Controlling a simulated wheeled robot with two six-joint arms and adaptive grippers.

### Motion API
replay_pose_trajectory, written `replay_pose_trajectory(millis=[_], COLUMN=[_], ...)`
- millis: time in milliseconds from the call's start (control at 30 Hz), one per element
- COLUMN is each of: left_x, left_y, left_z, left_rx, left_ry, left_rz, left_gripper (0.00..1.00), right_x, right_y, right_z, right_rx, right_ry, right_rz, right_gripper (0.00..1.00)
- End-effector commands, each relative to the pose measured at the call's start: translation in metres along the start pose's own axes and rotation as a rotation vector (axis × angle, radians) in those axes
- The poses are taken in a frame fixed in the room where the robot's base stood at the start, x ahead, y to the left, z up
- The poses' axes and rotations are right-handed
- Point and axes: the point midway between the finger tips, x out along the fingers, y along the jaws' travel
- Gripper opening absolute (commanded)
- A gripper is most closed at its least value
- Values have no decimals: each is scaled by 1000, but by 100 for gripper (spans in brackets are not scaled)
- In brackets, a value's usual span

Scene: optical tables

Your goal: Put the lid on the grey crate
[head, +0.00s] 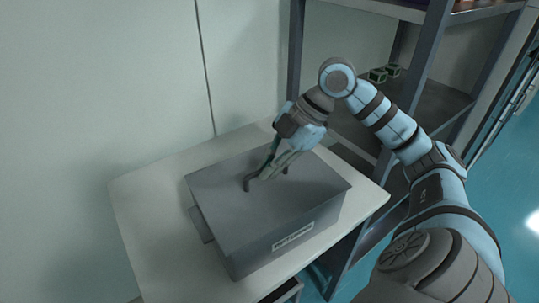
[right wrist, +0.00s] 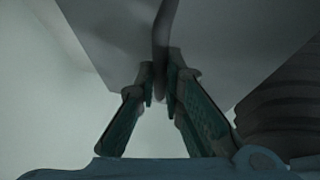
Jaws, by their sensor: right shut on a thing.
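The grey crate (head: 287,245) stands on a white table, with a label on its front side. The flat grey lid (head: 235,205) lies over the crate's top and covers the opening; whether it is fully seated I cannot tell. My right gripper (head: 268,180) is above the lid, its fingers shut on the lid's handle. In the right wrist view the fingers (right wrist: 160,88) close on the dark handle (right wrist: 161,50), with the lid's grey surface (right wrist: 215,45) behind. My left gripper is not in view.
The white table (head: 150,225) has free room left of the crate. A grey metal shelf (head: 420,60) stands close at the right, with small green-edged boxes (head: 378,75) on it. A pale wall (head: 100,90) is behind and left.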

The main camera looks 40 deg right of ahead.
Motion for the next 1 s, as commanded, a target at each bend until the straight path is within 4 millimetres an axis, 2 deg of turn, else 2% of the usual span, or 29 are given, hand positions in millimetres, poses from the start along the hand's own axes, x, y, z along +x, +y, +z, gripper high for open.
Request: replay_pose_trajectory(millis=[33, 67, 200, 467, 567, 667, 900, 1000], left_x=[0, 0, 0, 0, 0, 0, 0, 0], left_y=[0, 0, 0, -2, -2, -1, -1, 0], left_z=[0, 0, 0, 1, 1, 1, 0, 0], left_rx=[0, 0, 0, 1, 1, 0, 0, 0], left_ry=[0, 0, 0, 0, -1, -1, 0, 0], left_rz=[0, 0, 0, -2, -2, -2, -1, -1], left_gripper=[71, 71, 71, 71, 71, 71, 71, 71], right_x=[0, 0, 0, 0, -7, -26, -93, -111], right_y=[0, 0, 0, 0, 0, 1, 1, 2], right_z=[0, 0, 0, 0, 1, 1, -1, -1], right_rx=[0, 0, 0, 0, 0, 3, 1, -1], right_ry=[0, 0, 1, 0, -2, -5, 2, 4], right_rz=[0, 0, 0, 0, 1, 3, 7, 6], right_gripper=[0, 12, 32, 32, 32, 32, 32, 32])
